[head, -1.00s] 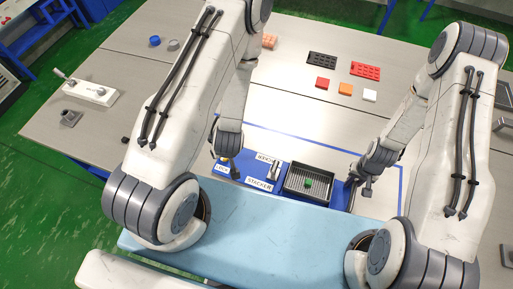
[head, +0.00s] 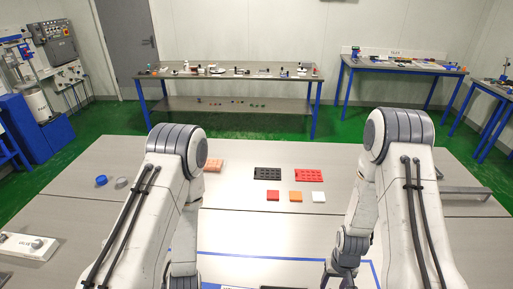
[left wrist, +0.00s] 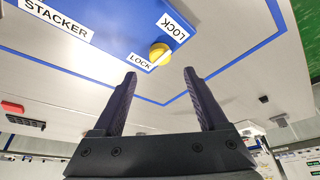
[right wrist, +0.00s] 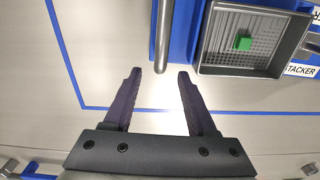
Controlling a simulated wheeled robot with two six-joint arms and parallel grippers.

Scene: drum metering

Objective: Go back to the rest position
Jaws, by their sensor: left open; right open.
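My left gripper (left wrist: 160,75) is open and empty in the left wrist view, its fingers apart near a yellow knob (left wrist: 160,53) on a blue panel with LOCK and STACKER labels. I cannot tell how far apart they are; nothing is between the fingers. My right gripper (right wrist: 158,75) is open and empty in the right wrist view, over the bare table beside a dark-rimmed tray (right wrist: 207,52) holding a green block (right wrist: 243,43). In the head view my left gripper is hidden or below the frame; part of my right wrist shows at the lower edge.
A metal bar (right wrist: 162,40) stands near my right gripper. Workbenches line the far wall.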

